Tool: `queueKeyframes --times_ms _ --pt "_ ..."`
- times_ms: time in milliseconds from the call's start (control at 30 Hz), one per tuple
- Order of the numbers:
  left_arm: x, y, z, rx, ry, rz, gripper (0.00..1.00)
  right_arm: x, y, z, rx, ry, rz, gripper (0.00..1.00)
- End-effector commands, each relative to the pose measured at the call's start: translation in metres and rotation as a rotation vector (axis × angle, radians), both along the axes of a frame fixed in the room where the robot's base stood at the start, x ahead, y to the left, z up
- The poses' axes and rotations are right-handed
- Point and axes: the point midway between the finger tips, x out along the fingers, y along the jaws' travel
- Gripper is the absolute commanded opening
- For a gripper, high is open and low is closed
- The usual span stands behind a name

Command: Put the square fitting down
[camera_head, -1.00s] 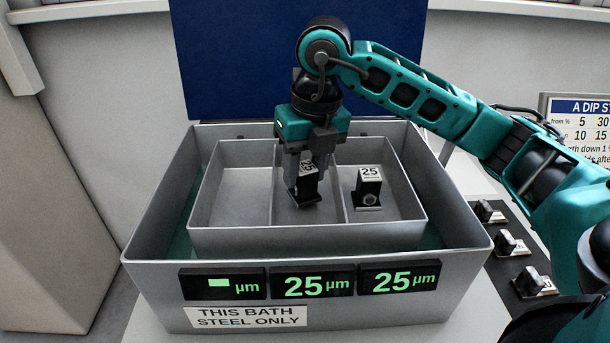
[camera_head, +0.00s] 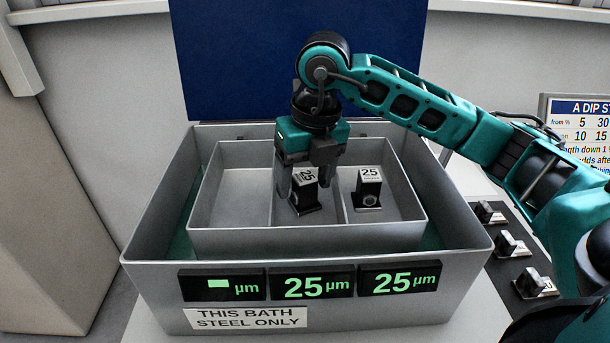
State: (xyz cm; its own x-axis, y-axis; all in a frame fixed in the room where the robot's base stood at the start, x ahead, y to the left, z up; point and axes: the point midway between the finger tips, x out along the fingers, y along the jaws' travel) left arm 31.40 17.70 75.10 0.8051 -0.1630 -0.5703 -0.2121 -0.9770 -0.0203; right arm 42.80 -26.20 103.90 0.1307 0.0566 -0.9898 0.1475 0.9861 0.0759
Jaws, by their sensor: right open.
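The square fitting (camera_head: 305,194), a dark block on a base with a white top label reading 25, stands in the middle compartment of the grey inner tray (camera_head: 300,240). It sits a little turned. My right gripper (camera_head: 308,190) is open, its fingers apart on either side of the fitting's upper part. A similar fitting (camera_head: 368,188), also labelled 25, stands in the right compartment. The left compartment (camera_head: 235,196) is empty. My left gripper is not in view.
The tray sits inside a larger grey bath (camera_head: 460,255) with greenish liquid and a "THIS BATH STEEL ONLY" label. Its displays show a blank bar, 25 µm and 25 µm. Several more fittings (camera_head: 508,244) stand on a dark strip at right. A blue panel (camera_head: 300,55) rises behind.

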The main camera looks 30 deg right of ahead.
Motion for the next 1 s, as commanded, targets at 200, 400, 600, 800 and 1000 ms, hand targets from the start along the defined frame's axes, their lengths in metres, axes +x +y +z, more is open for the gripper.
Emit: queueKeyframes --times_ms 200,400,600,800,1000 --pt "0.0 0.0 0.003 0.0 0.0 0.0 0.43 -0.002 -0.001 0.029 0.001 -0.006 -0.001 0.68" --pt "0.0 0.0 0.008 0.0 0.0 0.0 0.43 -0.008 -0.004 0.075 0.001 -0.006 0.001 0.68" --pt "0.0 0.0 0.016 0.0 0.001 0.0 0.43 -0.013 -0.006 0.109 -0.001 -0.004 0.0 0.68" --pt "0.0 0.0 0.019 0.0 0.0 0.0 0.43 -0.015 -0.007 0.12 0.0 -0.001 -0.001 0.68" --pt "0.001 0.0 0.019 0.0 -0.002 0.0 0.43 -0.016 -0.007 0.12 0.0 0.0 -0.001 0.68"
